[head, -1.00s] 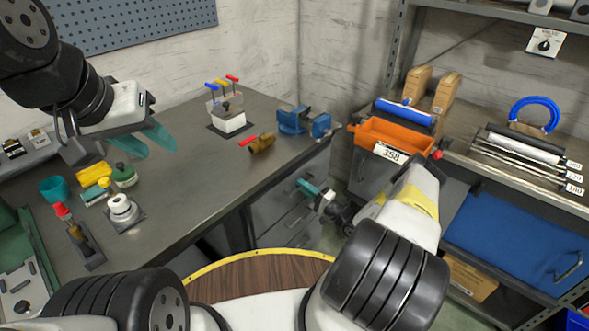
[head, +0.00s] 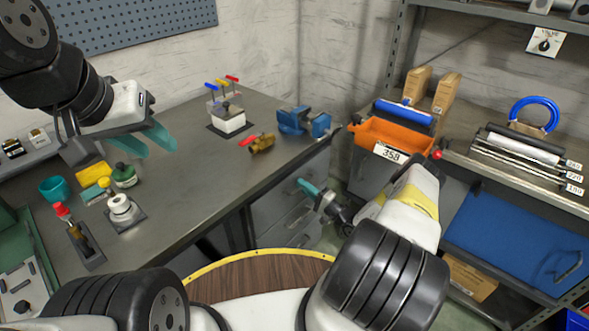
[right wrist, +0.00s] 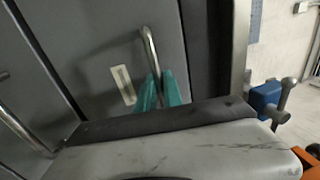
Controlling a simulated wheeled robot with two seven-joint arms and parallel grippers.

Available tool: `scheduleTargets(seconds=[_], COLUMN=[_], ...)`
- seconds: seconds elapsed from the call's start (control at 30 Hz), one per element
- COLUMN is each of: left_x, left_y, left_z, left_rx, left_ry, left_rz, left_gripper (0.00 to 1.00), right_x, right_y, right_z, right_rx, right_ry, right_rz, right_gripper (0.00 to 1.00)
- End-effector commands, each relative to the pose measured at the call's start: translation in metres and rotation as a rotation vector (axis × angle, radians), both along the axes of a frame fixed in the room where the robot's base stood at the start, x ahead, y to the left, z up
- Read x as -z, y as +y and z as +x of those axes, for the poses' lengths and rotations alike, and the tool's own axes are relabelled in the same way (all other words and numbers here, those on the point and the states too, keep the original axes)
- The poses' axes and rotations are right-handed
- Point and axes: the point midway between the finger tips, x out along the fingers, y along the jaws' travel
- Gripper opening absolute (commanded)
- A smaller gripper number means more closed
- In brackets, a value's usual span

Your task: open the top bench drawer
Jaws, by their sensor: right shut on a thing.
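The bench drawers (head: 285,228) are grey fronts under the right end of the bench. My right gripper (head: 307,187) is at the upper drawer front, below the bench edge. In the right wrist view its teal fingers (right wrist: 161,90) are closed around a metal bar handle (right wrist: 149,45) on a grey drawer front (right wrist: 95,45) with a pale label beside the handle. Whether this drawer stands out from the bench is hard to tell. My left gripper (head: 149,142) is open and empty above the bench top, far from the drawers.
The bench top (head: 190,185) carries a blue vise (head: 293,121), a brass valve with a red lever (head: 262,143) and several small items on the left. An orange bin (head: 400,133) stands on the shelf unit at right, close to my right arm. A round wooden top (head: 260,277) lies in front.

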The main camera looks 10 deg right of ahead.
Motion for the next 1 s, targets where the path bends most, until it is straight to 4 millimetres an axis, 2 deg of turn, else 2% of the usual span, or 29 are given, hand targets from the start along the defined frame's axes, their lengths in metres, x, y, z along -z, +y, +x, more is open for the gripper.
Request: scheduleTargets(seconds=[0.37,0.53,0.77,1.0], left_x=[0.0,0.0,0.0,0.0], left_y=[0.0,0.0,0.0,0.0], left_z=[0.0,0.0,0.0,0.0], left_rx=[0.0,0.0,0.0,0.0], left_ry=[0.0,0.0,0.0,0.0], left_rz=[0.0,0.0,0.0,0.0], left_gripper=[0.36,0.36,0.36,0.36], right_x=[0.001,0.002,0.001,0.001], right_y=[-0.002,-0.012,-0.042,-0.083], right_z=[-0.002,-0.014,-0.052,-0.105], right_rx=[0.0,0.003,0.006,0.007], right_ry=[0.003,0.005,0.004,0.005], right_rz=[-0.001,0.0,-0.001,-0.001], right_gripper=[0.0,0.0,0.0,0.0])
